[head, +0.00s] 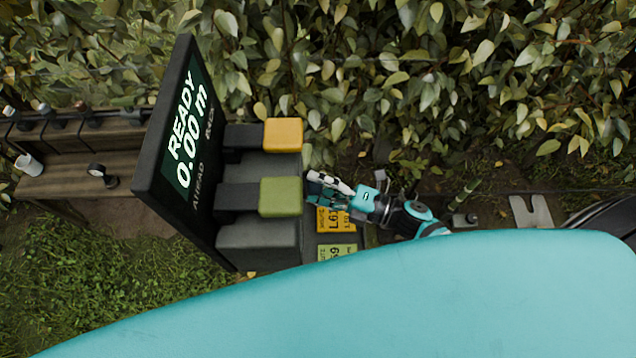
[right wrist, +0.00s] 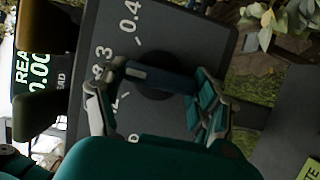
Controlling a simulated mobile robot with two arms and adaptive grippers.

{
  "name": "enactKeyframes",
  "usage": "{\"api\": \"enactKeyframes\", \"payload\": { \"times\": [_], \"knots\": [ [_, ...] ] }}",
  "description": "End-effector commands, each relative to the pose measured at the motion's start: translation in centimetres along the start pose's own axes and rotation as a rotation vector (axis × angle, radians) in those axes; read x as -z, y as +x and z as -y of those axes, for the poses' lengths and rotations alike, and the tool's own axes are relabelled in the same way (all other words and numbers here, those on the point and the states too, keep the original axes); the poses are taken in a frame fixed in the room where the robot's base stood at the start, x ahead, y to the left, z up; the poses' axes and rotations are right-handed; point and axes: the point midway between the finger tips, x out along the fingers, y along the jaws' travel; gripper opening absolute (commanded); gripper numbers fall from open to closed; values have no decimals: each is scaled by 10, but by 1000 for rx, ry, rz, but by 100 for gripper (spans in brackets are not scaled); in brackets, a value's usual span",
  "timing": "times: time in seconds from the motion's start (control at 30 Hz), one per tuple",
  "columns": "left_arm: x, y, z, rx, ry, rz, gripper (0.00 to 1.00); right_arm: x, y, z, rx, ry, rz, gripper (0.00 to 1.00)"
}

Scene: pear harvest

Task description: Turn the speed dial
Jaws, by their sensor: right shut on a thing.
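The speed dial (right wrist: 160,78) shows in the right wrist view as a dark bar-shaped knob on a grey panel (right wrist: 195,35) printed with white figures, 0.4 and 0.3 among them. My right gripper (right wrist: 157,92) has one finger at each end of the bar and is shut on it. In the head view my right gripper (head: 330,186) is beside the green block of the console, and the dial is hidden there. My left gripper is in neither view.
The black display (head: 187,135) reads READY and 0.00 m. A yellow block (head: 283,135) and a green block (head: 281,197) stick out beside it. Yellow and green labels lie below my gripper. A leafy hedge (head: 400,70) fills the back, and a wooden bench (head: 75,180) stands left.

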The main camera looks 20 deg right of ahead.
Motion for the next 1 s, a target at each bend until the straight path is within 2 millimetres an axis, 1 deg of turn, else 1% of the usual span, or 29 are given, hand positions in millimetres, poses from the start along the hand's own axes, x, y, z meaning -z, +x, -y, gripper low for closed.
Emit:
{"api": "enactKeyframes", "payload": {
  "times": [0.17,0.2,0.33,0.37,0.63,0.73,0.87,1.0],
  "knots": [
    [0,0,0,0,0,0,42,-1,0,1,2,-1,1,37],
    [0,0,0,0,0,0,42,-1,0,1,2,-2,1,73],
    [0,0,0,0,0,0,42,0,0,0,1,-2,1,90],
    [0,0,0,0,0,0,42,0,0,0,1,-2,1,92],
    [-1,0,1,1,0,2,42,0,-1,0,0,-1,0,92],
    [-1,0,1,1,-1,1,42,0,-8,1,2,-1,0,92],
    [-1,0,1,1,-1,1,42,0,-28,1,4,-1,0,92],
    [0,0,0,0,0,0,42,1,-59,2,6,0,1,92]
  ]
}}
